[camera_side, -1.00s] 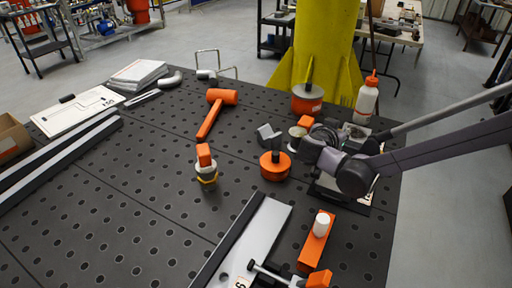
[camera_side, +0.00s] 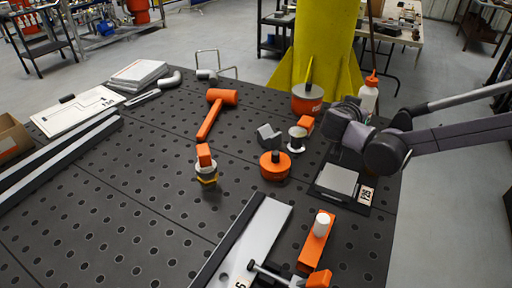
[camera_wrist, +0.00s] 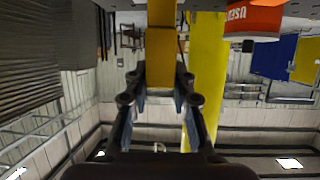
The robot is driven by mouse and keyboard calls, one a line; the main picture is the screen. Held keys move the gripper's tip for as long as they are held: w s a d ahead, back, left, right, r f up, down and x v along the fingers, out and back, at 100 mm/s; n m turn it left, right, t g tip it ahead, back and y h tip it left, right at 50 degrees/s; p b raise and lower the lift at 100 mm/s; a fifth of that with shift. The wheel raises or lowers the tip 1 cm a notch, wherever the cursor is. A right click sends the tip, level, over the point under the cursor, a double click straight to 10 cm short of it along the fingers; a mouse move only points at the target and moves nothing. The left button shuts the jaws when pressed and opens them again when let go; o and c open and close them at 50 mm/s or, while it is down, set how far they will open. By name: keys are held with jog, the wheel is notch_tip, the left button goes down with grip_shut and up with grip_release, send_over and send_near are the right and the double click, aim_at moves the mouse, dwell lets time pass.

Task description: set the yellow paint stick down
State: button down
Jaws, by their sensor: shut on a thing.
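The yellow paint stick (camera_wrist: 160,57) shows in the wrist view as a yellow-orange bar between the two fingers. My gripper (camera_wrist: 160,80) is shut on it, and the bar sticks out past the fingertips. A black tray (camera_side: 325,192) with a grey plate and a white tag lies below and in front of my wrist. Whether the stick touches anything is hidden.
An orange pot (camera_side: 307,100) and a bottle (camera_side: 367,97) stand behind my gripper. A spool (camera_side: 297,139), a grey block (camera_side: 268,135) and a round orange part (camera_side: 275,166) are to its left. An orange bar (camera_side: 316,243) lies in front. Bare table (camera_side: 150,190) is at left.

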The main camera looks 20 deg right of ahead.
jog(key=s+d+r, duration=0.3)
jog(key=d+r, duration=0.1)
jog(key=d, duration=0.2)
jog(key=w+a+n+t+y, duration=0.2)
jog(key=w+a+n+y, duration=0.35)
jog(key=a, duration=0.65)
jog(key=w+a+n+t+y, duration=0.2)
jog(key=w+a+n+y, duration=0.3)
jog(key=a, duration=0.7)
jog(key=shift+m, duration=0.35)
jog(key=shift+w+a+f, duration=0.15)
jog(key=shift+a+f, duration=1.55)
jog(key=shift+a, duration=0.35)
jog(key=shift+w+a+f, duration=0.15)
jog(key=shift+a+f, duration=1.6)
jog(key=shift+a, duration=0.3)
jog(key=shift+w+a+f, duration=0.15)
jog(key=shift+a+f, duration=1.55)
jog(key=shift+a, duration=0.35)
jog(key=shift+f, duration=0.1)
jog(key=c, duration=1.1)
grip_release()
jog(key=shift+c, duration=0.2)
